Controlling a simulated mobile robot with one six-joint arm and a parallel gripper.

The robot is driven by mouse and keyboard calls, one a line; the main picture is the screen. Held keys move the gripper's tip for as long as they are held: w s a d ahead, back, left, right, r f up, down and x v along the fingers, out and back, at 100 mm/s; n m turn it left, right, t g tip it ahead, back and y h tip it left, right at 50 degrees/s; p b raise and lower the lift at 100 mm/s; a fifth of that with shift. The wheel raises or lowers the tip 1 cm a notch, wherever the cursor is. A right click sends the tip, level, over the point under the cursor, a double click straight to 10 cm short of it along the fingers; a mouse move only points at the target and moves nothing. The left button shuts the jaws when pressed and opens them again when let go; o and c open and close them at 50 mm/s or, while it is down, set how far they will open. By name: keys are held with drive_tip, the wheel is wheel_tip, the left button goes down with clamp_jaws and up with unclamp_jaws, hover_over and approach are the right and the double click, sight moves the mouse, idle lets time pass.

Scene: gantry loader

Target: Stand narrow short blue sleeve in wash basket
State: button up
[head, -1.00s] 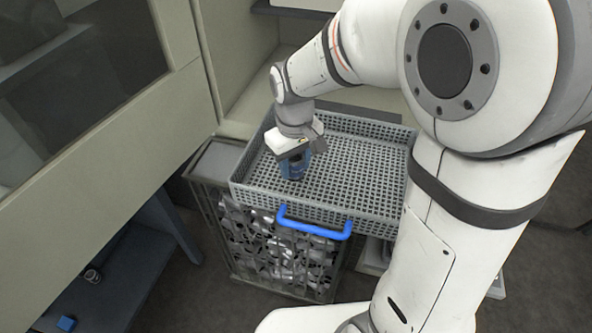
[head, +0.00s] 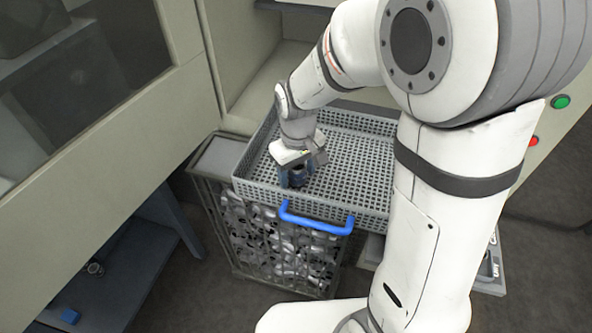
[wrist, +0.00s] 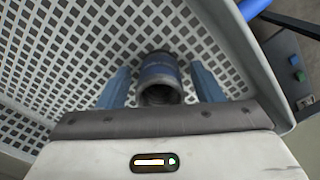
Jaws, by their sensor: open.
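The blue sleeve (wrist: 158,74) stands upright on the perforated floor of the wash basket, its dark open bore facing up at the wrist camera. It also shows small in the head view (head: 298,175), partly hidden by my gripper. The wash basket (head: 345,202) is a grey mesh tray with a blue handle. My gripper (wrist: 165,88) is open, with one blue finger on each side of the sleeve and a visible gap on both sides. In the head view my gripper (head: 297,178) reaches down into the basket's near left part.
The basket's blue handle (head: 316,222) is at its front. A wire-sided bin (head: 270,250) of metal parts stands below. A machine wall (head: 110,120) rises at the left. A blue-grey bench (head: 110,270) holds a small blue block (head: 70,316). The rest of the basket floor is clear.

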wheel_tip(320, 180, up, 12)
drive_tip(key=shift+r+b, duration=0.15)
drive_tip(key=shift+b, duration=0.25)
drive_tip(key=s+d+m+t, duration=0.3)
drive_tip(key=s+d+m, duration=0.3)
drive_tip(key=s+d, duration=0.6)
drive_tip(key=shift+s+f, duration=0.4)
drive_tip(key=shift+s, duration=0.05)
drive_tip(key=shift+c, duration=0.2)
